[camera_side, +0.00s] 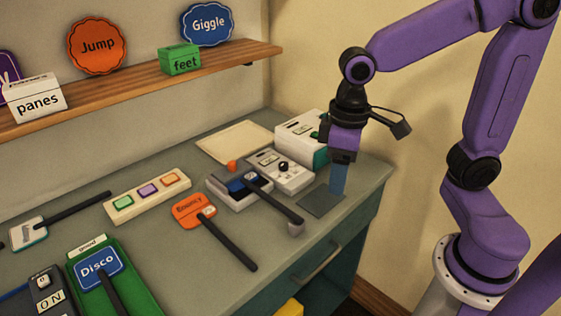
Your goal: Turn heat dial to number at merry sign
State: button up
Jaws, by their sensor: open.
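A white box with a black knob (283,166) stands near the right of the counter and may be the heat dial. Its label and numbers are too small to read. No sign clearly reads "merry". A purple sign (7,72) at the left edge of the shelf is cut off by the frame, and only a final letter, perhaps "y", shows. My gripper (339,182) points down over a dark grey pad (318,203), to the right of the knob box and apart from it. It is open with nothing seen in it; one finger mostly hides the other.
A white and green box (303,132) stands behind the knob box. A grey device (228,190) with an orange knob and an orange paddle sign (190,208) lie left. A three-button strip (148,197) and the Disco sign (98,268) are further left. Signs stand on the shelf (140,86).

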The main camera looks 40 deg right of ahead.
jog(key=w+d+r+m, duration=0.2)
jog(key=w+m, duration=0.6)
jog(key=w, duration=0.6)
jog(key=m, duration=0.7)
send_over(284, 163)
jog(key=f, duration=0.1)
notch_tip(284, 163, down, 17)
jog(key=shift+a+f, duration=0.1)
jog(key=c, duration=1.1)
